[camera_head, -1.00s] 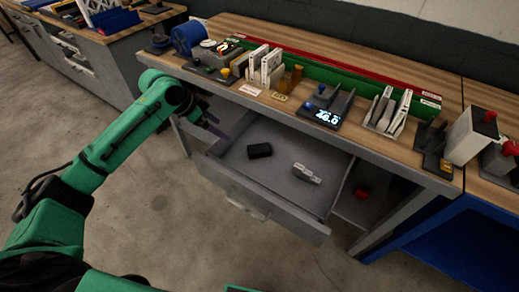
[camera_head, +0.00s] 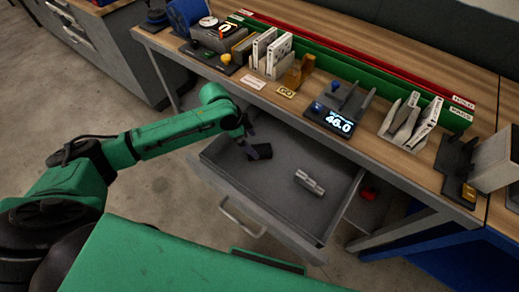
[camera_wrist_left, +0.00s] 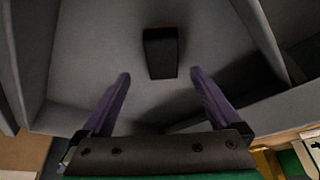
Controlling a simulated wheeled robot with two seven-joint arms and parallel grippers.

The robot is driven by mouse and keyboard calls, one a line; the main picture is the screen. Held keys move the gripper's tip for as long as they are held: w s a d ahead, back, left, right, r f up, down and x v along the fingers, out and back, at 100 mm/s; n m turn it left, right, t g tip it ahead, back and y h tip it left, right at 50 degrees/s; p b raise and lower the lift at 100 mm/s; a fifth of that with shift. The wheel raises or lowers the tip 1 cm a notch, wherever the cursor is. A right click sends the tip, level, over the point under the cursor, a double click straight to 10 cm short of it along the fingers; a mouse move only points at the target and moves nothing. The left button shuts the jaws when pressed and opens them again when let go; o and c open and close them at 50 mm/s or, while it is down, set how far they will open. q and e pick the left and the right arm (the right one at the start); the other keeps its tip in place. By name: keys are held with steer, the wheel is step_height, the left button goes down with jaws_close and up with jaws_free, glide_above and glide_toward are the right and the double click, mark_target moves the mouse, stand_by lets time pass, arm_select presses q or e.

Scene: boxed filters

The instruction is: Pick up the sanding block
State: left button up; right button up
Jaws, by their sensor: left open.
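The sanding block looks like the small black block (camera_wrist_left: 160,54) on the grey drawer floor in the left wrist view. In the head view it shows only as a dark shape (camera_head: 264,151) beside my left gripper, partly hidden. My left gripper (camera_head: 252,148) reaches down into the open drawer (camera_head: 290,205). In the left wrist view its two purple fingers (camera_wrist_left: 160,75) are spread wide and empty. The block lies just beyond the fingertips, roughly centred between them, and seems untouched. My right gripper is not in view.
A light grey metal piece (camera_head: 309,182) lies in the drawer, to the right of the block. The workbench (camera_head: 470,90) above holds a scale display (camera_head: 332,119), card holders and a green rail. A red object (camera_head: 369,194) sits below, right of the drawer.

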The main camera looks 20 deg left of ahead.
mark_target(258, 149)
arm_select(q)
steer(key=x, duration=0.3)
steer(key=p+x, duration=0.1)
steer(key=x, duration=0.1)
steer(key=shift+w+a+f, duration=0.1)
steer(key=shift+a+f, duration=0.1)
steer(key=shift+f, duration=0.35)
steer(key=shift+c, duration=0.6)
jaws_close()
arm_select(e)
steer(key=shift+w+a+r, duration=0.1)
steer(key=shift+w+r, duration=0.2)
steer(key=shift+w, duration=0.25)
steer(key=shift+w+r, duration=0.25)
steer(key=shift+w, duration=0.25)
